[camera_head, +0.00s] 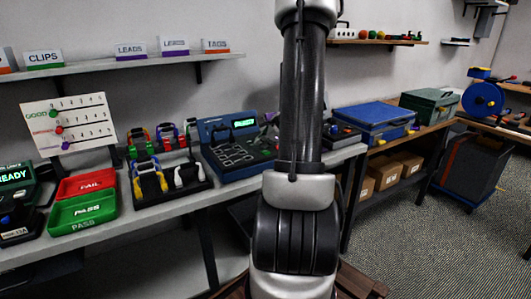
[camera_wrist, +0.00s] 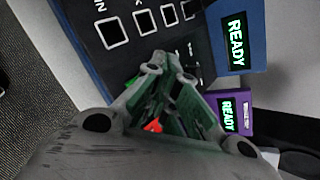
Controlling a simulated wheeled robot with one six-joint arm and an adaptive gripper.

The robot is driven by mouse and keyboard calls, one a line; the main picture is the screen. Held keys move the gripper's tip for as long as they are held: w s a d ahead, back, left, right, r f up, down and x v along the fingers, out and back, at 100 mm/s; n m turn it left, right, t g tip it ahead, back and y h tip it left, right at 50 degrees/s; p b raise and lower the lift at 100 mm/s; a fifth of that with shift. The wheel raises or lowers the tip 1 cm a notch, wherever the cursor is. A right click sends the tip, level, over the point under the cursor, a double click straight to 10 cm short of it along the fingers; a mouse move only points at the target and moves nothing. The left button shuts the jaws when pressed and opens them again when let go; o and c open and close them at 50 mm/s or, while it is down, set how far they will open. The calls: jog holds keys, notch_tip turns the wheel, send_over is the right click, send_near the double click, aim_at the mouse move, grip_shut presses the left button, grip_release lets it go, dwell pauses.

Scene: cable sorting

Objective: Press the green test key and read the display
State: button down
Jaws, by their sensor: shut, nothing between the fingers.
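The blue tester (camera_head: 225,155) stands on the left bench in the head view, with a dark sloped panel and a small lit green display (camera_head: 243,123), too small there to read. In the wrist view its panel (camera_wrist: 115,65) has square-outlined sockets, and the display (camera_wrist: 236,43) reads READY. My gripper (camera_wrist: 160,68) is shut and empty, over the panel's lower edge in that view. Green surfaces show around the fingers; I cannot tell whether any is the test key, or whether the tips touch the panel. In the head view my arm hides the gripper.
A purple unit (camera_wrist: 232,112) with its own READY display sits beside the tester. A green PASS tray (camera_head: 84,212), a red FAIL tray (camera_head: 87,184) and a cable tray (camera_head: 175,199) stand left of it. A blue case (camera_head: 373,115) is to the right.

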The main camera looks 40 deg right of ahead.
jog(key=shift+f, duration=0.1)
dwell(0.7)
jog(key=shift+f, duration=0.35)
jog(key=shift+f, duration=0.35)
dwell(0.6)
dwell(0.3)
jog(key=shift+r, duration=0.8)
jog(key=shift+r, duration=0.1)
jog(key=shift+r, duration=2.4)
